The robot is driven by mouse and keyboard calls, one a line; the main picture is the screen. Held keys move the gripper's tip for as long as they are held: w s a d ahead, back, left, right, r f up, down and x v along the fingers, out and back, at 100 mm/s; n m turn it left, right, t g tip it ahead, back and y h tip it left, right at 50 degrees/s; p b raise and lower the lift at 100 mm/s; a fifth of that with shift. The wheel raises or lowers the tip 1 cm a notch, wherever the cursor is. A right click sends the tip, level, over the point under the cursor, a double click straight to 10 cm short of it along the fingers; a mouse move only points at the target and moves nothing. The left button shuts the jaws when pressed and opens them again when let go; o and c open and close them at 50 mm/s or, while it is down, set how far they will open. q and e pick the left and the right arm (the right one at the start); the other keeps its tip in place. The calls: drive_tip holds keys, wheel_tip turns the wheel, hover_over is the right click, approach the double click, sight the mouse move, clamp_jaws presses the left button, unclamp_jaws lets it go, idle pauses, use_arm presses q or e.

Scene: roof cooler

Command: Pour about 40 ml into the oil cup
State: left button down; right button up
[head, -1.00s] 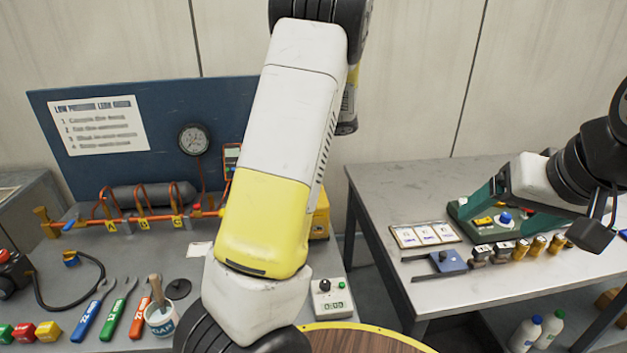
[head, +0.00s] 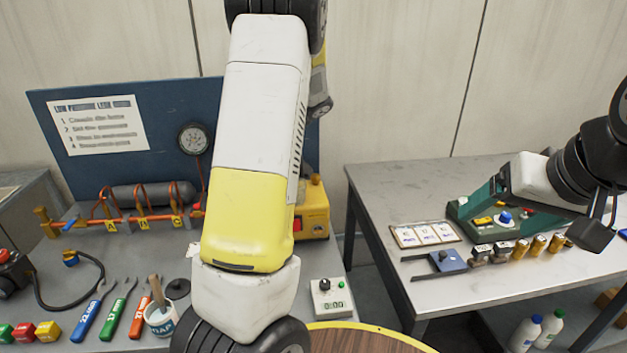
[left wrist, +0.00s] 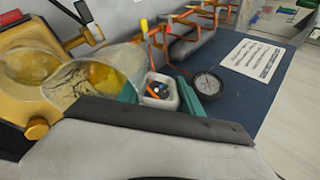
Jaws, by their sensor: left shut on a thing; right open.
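My left gripper (left wrist: 166,94) shows in the left wrist view, its teal fingers shut on a pale, square-rimmed thing (left wrist: 174,98) with a dark inside; I cannot tell what it is. In the head view my left arm crosses the middle and hides its gripper. Left of the fingers in the left wrist view is a clear, rounded vessel (left wrist: 95,78) with yellow inside, overlapping a yellow housing. I cannot tell whether it is the oil cup. My right gripper (head: 515,200) is open over the right table, its fingers pointing down left.
A yellow box (head: 314,215) stands behind my left arm. The left bench holds a white tub with a brush (head: 160,317), several coloured tools and a small timer box (head: 331,299).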

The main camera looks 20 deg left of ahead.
use_arm(q)
drive_tip(key=shift+a, duration=0.1)
idle(0.7)
drive_tip(key=shift+a+f, duration=0.1)
drive_tip(key=shift+a, duration=0.05)
drive_tip(key=shift+a+f+h, duration=0.15)
drive_tip(key=shift+f+h, duration=0.2)
drive_tip(key=shift+h, duration=0.25)
idle(0.4)
drive_tip(key=shift+a+f, duration=0.1)
drive_tip(key=shift+a, duration=0.05)
drive_tip(key=shift+a+f+h, duration=0.3)
drive_tip(key=shift+a+h, duration=0.55)
drive_tip(key=shift+h, duration=0.15)
drive_tip(key=shift+w+a+f+g+h+b, duration=0.1)
drive_tip(key=shift+a+f+h+b, duration=0.2)
drive_tip(key=shift+a+f+h, duration=0.5)
drive_tip(key=shift+w+a+f+g+h+b, duration=0.1)
drive_tip(key=shift+a+f+h+b, duration=0.35)
drive_tip(key=shift+h, duration=0.75)
drive_tip(key=shift+w+a+f+g+h+b, duration=0.1)
drive_tip(key=shift+a+f+h+b, duration=0.1)
drive_tip(key=shift+a+f+h, duration=0.45)
